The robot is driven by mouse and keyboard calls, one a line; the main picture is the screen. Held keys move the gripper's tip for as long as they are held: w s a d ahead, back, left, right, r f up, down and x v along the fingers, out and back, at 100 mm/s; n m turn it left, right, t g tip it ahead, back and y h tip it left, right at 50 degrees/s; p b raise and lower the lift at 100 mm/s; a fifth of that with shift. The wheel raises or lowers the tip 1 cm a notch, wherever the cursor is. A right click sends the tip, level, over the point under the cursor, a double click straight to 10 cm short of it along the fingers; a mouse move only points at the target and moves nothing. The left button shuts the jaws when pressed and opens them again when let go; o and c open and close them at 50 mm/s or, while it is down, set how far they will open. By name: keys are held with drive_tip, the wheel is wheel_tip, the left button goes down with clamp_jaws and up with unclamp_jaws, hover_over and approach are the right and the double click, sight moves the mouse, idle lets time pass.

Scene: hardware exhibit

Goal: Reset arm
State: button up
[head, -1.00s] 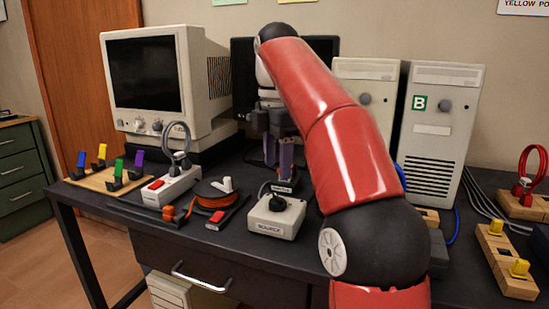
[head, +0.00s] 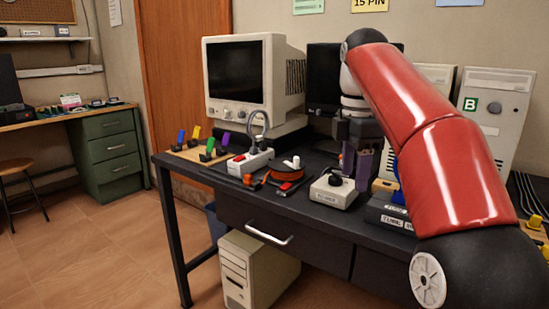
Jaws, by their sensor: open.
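My gripper (head: 361,172) hangs at the end of my red arm in the head view. It points down over the black desk, just behind and right of the beige source box (head: 335,193). Its purple-grey fingers are open, and I see nothing held between them. My arm crosses the right side of the view and hides part of the desk and the computer towers behind it.
A beige monitor (head: 246,80) stands at the desk's back left. A tower (head: 258,270) stands below.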

drive_tip(key=s+f+m+t, duration=0.5)
drive_tip(key=s+f+m, duration=1.4)
drive_tip(key=s+f, duration=0.2)
drive_tip(key=shift+s+d+f, duration=0.2)
drive_tip(key=shift+s+f, duration=0.2)
drive_tip(key=shift+f, duration=0.35)
idle(0.3)
